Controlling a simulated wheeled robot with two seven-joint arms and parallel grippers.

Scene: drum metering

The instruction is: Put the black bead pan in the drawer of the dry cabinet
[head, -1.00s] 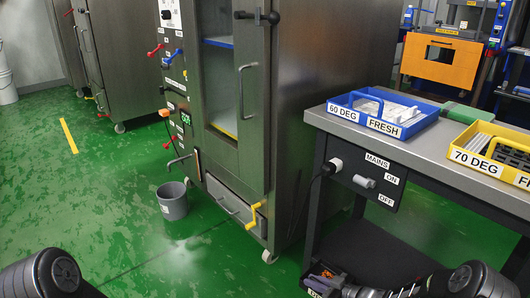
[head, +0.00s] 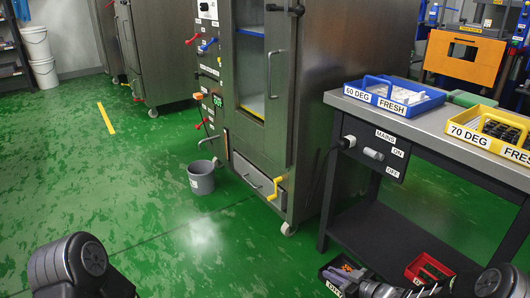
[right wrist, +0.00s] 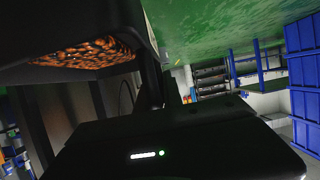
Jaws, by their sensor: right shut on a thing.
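The steel dry cabinet (head: 345,110) stands at the centre of the head view. Its low drawer (head: 250,175) looks closed, with a bar handle and a yellow lever (head: 276,188) at its right. The black bead pan (right wrist: 70,72), with orange-brown beads inside, shows at the upper left of the right wrist view. My right gripper (right wrist: 160,88) is shut on the pan; the exact contact is dark. My left gripper is out of the frames.
A grey bucket (head: 201,178) stands on the floor just left of the drawer. The green floor before the cabinet is clear.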

